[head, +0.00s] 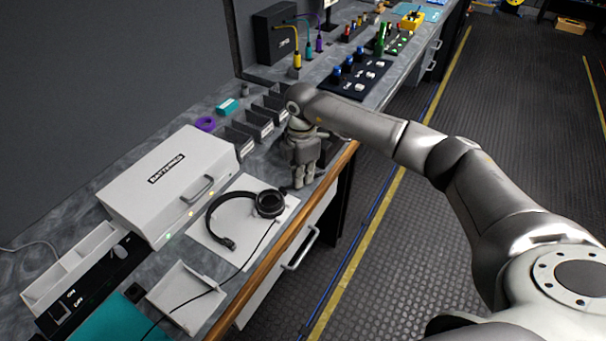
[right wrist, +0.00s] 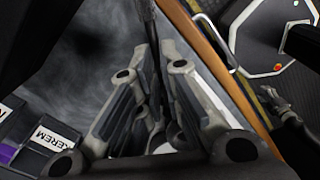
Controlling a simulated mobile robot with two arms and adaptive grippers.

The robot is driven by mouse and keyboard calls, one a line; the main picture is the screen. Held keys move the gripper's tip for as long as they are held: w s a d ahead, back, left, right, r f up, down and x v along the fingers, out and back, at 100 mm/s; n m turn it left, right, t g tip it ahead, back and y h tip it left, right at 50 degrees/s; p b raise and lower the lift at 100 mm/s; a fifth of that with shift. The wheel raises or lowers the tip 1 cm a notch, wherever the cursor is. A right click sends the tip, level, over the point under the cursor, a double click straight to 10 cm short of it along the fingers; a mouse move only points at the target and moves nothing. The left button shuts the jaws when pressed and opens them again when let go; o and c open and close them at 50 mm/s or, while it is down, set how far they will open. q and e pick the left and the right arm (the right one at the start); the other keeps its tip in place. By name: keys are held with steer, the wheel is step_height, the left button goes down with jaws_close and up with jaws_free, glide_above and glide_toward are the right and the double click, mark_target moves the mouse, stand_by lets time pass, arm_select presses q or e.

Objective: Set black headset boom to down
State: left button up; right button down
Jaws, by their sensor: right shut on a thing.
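The black headset (head: 215,212) lies on a white mat (head: 239,257) on the counter, one earcup (head: 270,204) at the right end of its band. My right gripper (head: 299,184) points down just beyond that earcup, near the counter's front edge. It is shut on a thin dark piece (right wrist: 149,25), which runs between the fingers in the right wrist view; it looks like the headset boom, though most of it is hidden. The boom's angle cannot be told.
A white battery case (head: 170,180) stands behind the headset. Dark bins (head: 250,130) stand behind my gripper. A white tray (head: 187,295) is nearer, with a cable running across it. A wooden edge (head: 275,263) borders the counter; the floor beyond is clear.

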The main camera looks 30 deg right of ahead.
steer(key=c, duration=1.6)
jaws_free()
steer(key=shift+a, duration=0.15)
step_height(320, 180, up, 12)
